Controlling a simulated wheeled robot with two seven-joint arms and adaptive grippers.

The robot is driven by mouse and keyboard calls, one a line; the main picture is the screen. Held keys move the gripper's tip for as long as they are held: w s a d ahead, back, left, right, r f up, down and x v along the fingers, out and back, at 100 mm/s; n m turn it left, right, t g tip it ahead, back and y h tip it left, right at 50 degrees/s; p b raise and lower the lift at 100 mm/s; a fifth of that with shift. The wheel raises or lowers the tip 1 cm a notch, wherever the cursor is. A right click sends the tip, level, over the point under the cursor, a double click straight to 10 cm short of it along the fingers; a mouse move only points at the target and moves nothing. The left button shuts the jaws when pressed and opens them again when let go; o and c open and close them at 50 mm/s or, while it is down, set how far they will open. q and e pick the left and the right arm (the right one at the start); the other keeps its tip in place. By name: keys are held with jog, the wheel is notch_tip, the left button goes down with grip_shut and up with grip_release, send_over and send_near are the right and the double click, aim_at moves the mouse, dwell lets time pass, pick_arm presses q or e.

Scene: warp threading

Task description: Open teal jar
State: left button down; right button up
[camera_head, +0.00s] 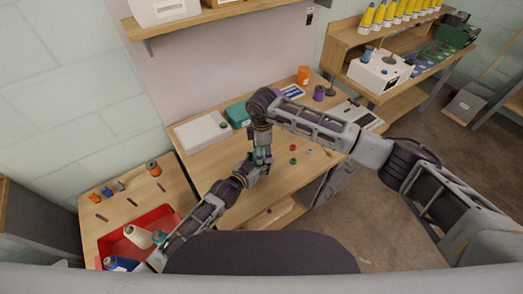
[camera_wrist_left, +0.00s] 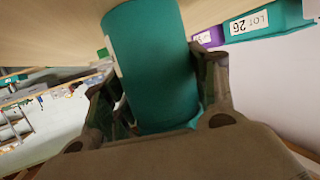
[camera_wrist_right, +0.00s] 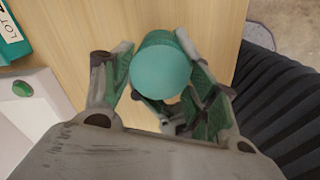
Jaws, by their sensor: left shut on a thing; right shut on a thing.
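The teal jar (camera_wrist_left: 150,65) is held between my two grippers above the middle workbench. My left gripper (camera_head: 252,166) is shut around the jar body, with a finger on each side in the left wrist view (camera_wrist_left: 158,90). My right gripper (camera_head: 261,150) comes from above and is shut on the jar's round teal lid (camera_wrist_right: 161,72), seen end-on in the right wrist view. The jar is mostly hidden by the fingers in the head view. I cannot tell whether the lid is still seated on the body.
A white case (camera_head: 203,132) and a teal box (camera_head: 238,114) lie left of the grippers. An orange jar (camera_head: 303,75) and a purple jar (camera_head: 319,92) stand at the back. Small red and green pieces (camera_head: 293,148) lie right. A red tray (camera_head: 112,247) holds spools at the lower left.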

jog(key=shift+n, duration=0.3)
jog(key=shift+c, duration=0.2)
jog(key=n, duration=0.9)
jog(key=shift+n, duration=0.4)
jog(key=o, duration=1.1)
jog(key=shift+r, duration=0.1)
jog(key=shift+r, duration=2.2)
